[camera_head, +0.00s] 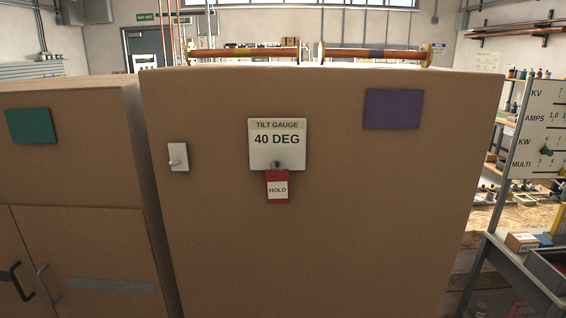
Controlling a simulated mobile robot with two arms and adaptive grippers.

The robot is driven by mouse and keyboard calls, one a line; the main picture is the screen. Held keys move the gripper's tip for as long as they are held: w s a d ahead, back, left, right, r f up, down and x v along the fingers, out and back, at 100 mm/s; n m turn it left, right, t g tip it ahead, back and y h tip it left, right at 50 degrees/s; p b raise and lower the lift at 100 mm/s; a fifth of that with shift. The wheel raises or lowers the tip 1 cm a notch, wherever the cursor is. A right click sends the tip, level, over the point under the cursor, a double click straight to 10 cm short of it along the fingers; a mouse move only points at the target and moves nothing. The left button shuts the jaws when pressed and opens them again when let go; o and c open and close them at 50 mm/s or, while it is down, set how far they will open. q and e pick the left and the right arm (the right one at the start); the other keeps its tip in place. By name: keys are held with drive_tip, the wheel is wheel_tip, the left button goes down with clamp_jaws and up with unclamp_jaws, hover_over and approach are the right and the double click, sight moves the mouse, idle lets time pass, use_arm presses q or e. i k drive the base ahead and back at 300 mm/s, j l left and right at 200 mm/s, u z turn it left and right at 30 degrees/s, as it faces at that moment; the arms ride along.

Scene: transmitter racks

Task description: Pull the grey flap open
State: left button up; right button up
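No flap that is plainly grey shows. On the brown cabinet at the left, the lower front has two panels side by side. The right panel (92,235) carries a curved grey handle (48,283) and a flat grey strip (112,285). The left panel (12,245) carries a curved black handle (17,281). Both panels look closed, and the picture's bottom edge cuts them off. I cannot tell whether either one is the flap. Neither of my grippers is in view.
A large brown cabinet (320,240) fills the middle, with a tilt gauge sign (277,134) reading 40 DEG, a red HOLD tag (278,187), a white switch (177,157) and a purple plate (392,109). A green plate (29,125) marks the left cabinet. A workbench (520,262) stands right.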

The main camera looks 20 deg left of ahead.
sight(90, 263)
drive_tip(key=u, duration=1.75)
